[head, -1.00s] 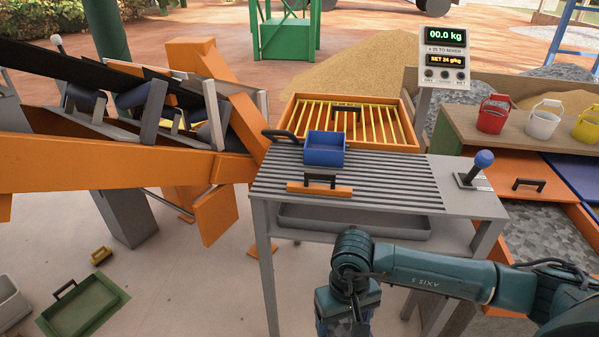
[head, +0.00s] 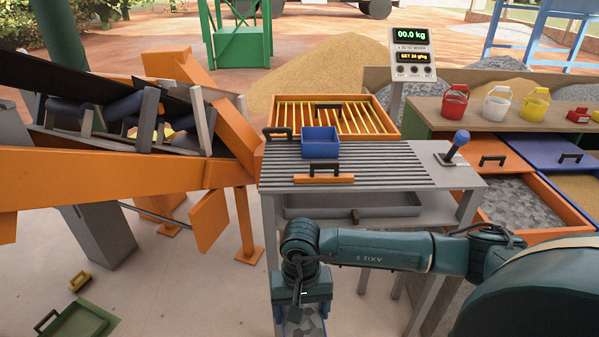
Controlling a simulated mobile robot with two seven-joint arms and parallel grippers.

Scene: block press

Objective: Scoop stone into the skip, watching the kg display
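The kg display (head: 412,52) stands on a post at the back of the grey ribbed table (head: 400,171). It reads 00.0 kg in green, with an orange SET line below. A small blue open box (head: 320,150), possibly the skip, sits on the ribs and looks empty. Grey stone (head: 515,203) lies in an orange-edged bay at the right. My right arm reaches in front of the table. Below its wrist, at the bottom edge, is a blue-edged piece holding grey stone (head: 303,325), cut off by the frame. My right fingers cannot be made out. My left gripper is not in view.
An orange conveyor (head: 120,175) fills the left. A yellow-barred orange grate (head: 335,110) lies behind the table. A blue-knobbed lever (head: 456,146) stands on the table's right. Red, white and yellow buckets (head: 497,104) stand on a shelf. A green tray (head: 75,322) lies on the floor.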

